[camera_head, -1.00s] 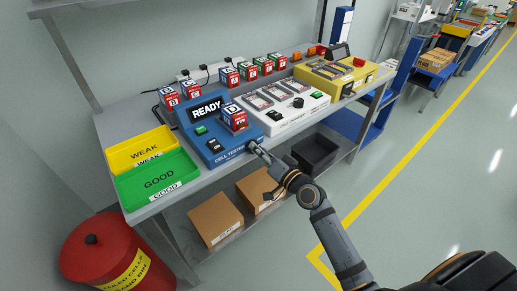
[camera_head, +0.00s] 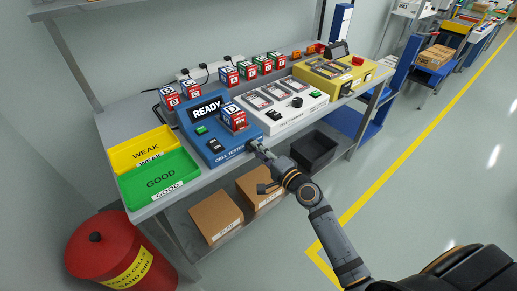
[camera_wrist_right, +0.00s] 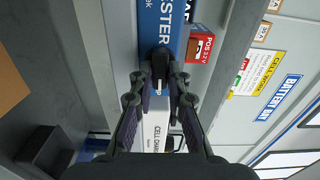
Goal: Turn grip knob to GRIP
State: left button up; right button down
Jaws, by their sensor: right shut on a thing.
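The blue cell tester (camera_head: 222,152) stands on the bench with READY on its screen. My right gripper (camera_head: 256,147) is at the lower right of its front face. In the right wrist view, my right gripper (camera_wrist_right: 160,72) is shut on a small dark knob (camera_wrist_right: 160,53) against the blue tester front. The fingers hide most of the knob, and I cannot read its setting or any GRIP mark. A cell marked D (camera_head: 233,118) sits on the tester. My left gripper is not in view.
A white charger unit (camera_head: 285,105) and a yellow unit (camera_head: 335,78) stand to the right on the bench. Green GOOD (camera_head: 160,181) and yellow WEAK (camera_head: 145,152) trays lie left. A dark bin (camera_head: 315,150) and cartons sit below.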

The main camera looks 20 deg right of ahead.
jog(key=shift+m, duration=0.3)
jog(key=c, duration=1.3)
grip_release()
